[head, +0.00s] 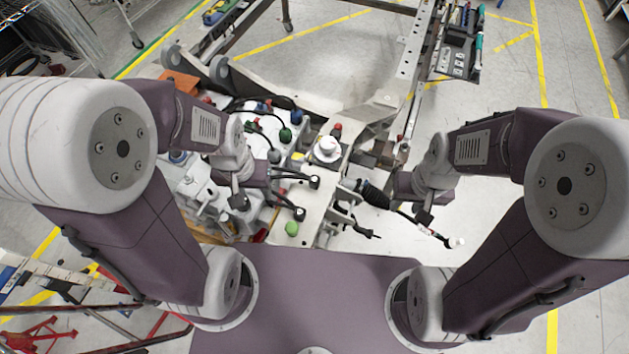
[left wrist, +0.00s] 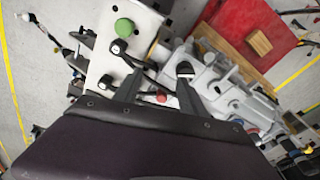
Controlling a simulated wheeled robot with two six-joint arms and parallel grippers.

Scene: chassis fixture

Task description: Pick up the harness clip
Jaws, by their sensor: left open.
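Several small black clips with black cables show in the scene, and I cannot tell which one is the harness clip. One clip (head: 299,214) sits on the pale metal plate beside a green knob; it also shows in the left wrist view (left wrist: 118,47). Another clip (head: 315,181) lies further up the same plate. My left gripper (left wrist: 158,86) is open, its two dark fingers apart above the grey machinery, with nothing held between them. In the head view my left gripper (head: 239,198) is left of both clips. My right gripper (head: 425,214) is right of the plate; its jaws are too small to read.
The green knob (head: 291,228) and a white cap (head: 327,149) stand on the chassis fixture. A black connector (head: 374,195) with a white-tipped cable lies to the right. A red tray (left wrist: 250,32) is at the upper right of the wrist view.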

